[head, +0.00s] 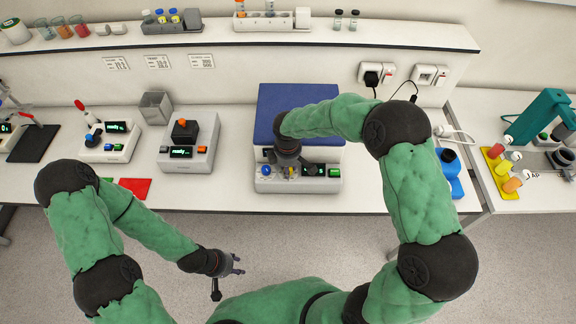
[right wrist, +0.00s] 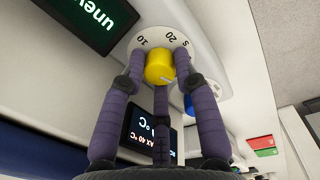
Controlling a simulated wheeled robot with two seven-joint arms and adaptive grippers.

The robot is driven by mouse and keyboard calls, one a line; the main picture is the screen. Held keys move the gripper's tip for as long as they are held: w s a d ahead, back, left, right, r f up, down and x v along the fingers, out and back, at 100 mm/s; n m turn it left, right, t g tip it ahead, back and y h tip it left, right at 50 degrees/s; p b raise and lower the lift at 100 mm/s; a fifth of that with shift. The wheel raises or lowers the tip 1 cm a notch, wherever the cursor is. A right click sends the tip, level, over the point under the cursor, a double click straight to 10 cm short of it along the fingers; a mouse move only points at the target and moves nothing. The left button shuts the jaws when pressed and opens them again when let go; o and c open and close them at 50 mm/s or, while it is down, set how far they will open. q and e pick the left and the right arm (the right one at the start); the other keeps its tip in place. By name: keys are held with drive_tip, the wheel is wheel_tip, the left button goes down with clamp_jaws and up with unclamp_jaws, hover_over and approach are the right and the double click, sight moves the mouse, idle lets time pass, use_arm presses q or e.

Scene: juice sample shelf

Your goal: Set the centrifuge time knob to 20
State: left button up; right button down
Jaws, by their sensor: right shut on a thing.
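The centrifuge (head: 300,100) is the white machine with a blue lid at the middle of the bench. Its yellow knob (right wrist: 159,68) sits on a round white dial (right wrist: 150,40) marked 10, 20 and 5 in the right wrist view. My right gripper (right wrist: 160,75) is shut on this knob, its fingers around it. I cannot tell which number the knob points to. A dark display (right wrist: 92,20) beside the dial shows green text starting "unev". In the head view my right gripper (head: 287,168) is at the front panel. My left gripper (head: 238,264) is open and empty, in front of the bench.
A blue knob (head: 266,170) is on the same front panel, left of my right gripper. Two small devices, one with an orange-topped block (head: 184,130), stand to the left. A red mat (head: 135,188) lies near the front edge.

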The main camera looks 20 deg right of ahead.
sight(291, 170)
drive_tip(key=n+p, duration=0.2)
drive_tip(key=n, duration=0.3)
drive_tip(key=shift+d+r+n+p, duration=0.1)
drive_tip(key=shift+r+n+p, duration=0.05)
drive_tip(key=shift+n+p, duration=0.2)
drive_tip(key=shift+n+y+p, duration=0.4)
drive_tip(key=shift+n+p, duration=0.9)
drive_tip(key=shift+n, duration=0.85)
drive_tip(key=c, duration=1.2)
unclamp_jaws()
wheel_tip(291, 170, up, 12)
drive_tip(key=shift+s+d, duration=0.25)
drive_tip(key=shift+s, duration=0.1)
